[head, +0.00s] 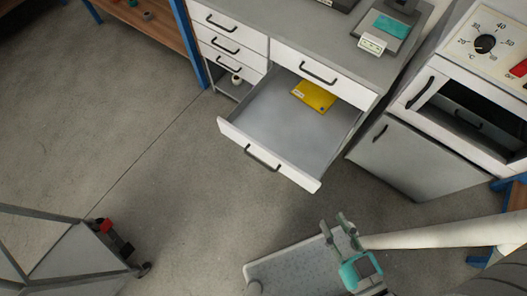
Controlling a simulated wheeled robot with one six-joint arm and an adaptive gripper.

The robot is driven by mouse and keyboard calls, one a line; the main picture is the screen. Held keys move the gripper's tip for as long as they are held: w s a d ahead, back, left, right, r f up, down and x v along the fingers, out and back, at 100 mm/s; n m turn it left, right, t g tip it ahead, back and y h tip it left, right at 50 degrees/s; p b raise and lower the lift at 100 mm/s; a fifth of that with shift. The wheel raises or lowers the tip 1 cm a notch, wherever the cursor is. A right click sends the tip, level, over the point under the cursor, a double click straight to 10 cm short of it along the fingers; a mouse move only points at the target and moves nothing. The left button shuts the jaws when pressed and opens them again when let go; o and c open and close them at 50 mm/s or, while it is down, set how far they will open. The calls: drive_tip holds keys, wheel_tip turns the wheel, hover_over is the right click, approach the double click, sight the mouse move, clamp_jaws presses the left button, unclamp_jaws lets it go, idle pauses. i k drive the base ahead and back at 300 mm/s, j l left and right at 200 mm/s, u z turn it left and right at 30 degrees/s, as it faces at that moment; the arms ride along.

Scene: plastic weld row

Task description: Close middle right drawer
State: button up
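The open drawer (266,160) on the right side of the white cabinet is pulled far out below a shut top right drawer (320,71). Its white front has a dark bar handle (262,159). A yellow flat item (314,96) lies inside, toward the back. My gripper (333,223), with teal parts, is below and right of the drawer front in the picture, apart from it. Its two fingers are spread with nothing between them.
An oven-like unit (400,158) with a dial stands right of the cabinet. A grey cart (82,250) is at lower left and a wooden bench (150,22) at upper left. Bare floor (130,140) lies left of the drawer.

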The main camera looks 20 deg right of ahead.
sight(301, 143)
drive_tip(key=k+u, duration=0.1)
drive_tip(key=i+l+u, duration=0.15)
drive_tip(key=l+u, duration=0.65)
drive_tip(key=u, duration=0.15)
drive_tip(key=i, duration=0.05)
